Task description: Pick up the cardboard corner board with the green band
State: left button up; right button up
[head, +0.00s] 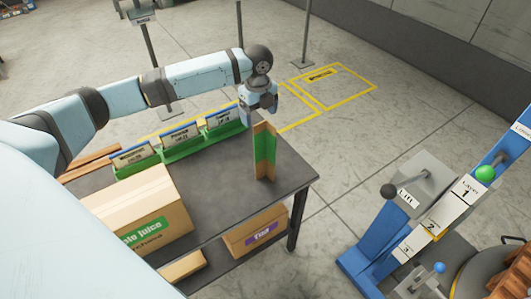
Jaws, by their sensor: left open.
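The cardboard corner board with the green band (265,151) stands upright near the right end of the dark table (225,210). Its brown cardboard shows above and below the green band. My left gripper (260,113) is open and points down just above and behind the board's top, slightly to its left. Whether its fingers touch the board cannot be told from this view. My right gripper is not in view.
A juice carton (140,213) stands at the table's left front, and green racks with labelled cards (182,140) line the back edge. Another box (255,232) is on the lower shelf. A blue lever stand (385,230) is to the right, across open floor.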

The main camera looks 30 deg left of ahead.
pick_arm(q)
notch_tip(320, 180, down, 6)
jog(key=shift+w+r+p, duration=0.15)
jog(key=shift+r+p, duration=0.05)
jog(key=shift+p, duration=0.4)
jog(key=shift+c, duration=0.2)
jog(key=c, duration=0.9)
